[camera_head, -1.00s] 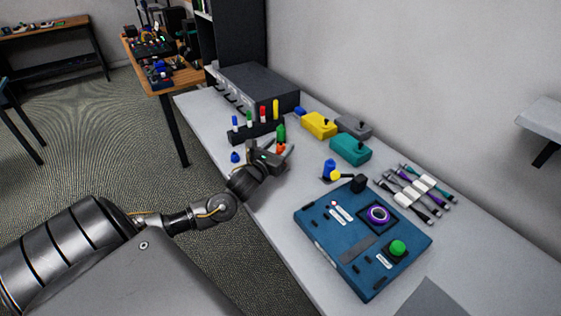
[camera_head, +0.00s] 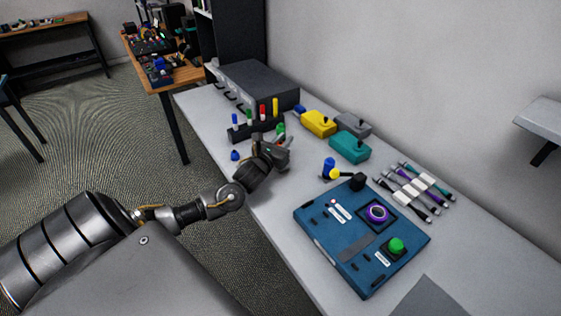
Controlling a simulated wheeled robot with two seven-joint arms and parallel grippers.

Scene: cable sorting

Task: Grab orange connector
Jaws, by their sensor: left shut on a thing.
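My left gripper (camera_head: 284,146) is over the table beside the black rack of upright pegs. It is shut on the orange connector (camera_head: 284,145), of which only a small bit shows between the fingers. A green connector (camera_head: 281,129) stands just behind the fingertips. I cannot tell whether the orange connector touches the table. My right gripper is not in view.
A dark rack (camera_head: 240,133) holds blue, green, red and yellow pegs. A blue piece (camera_head: 235,155) lies left of the gripper. Yellow (camera_head: 318,123) and teal (camera_head: 350,146) boxes stand to the right. A blue panel (camera_head: 325,252) lies in front, with bundled cables (camera_head: 440,205) beside it.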

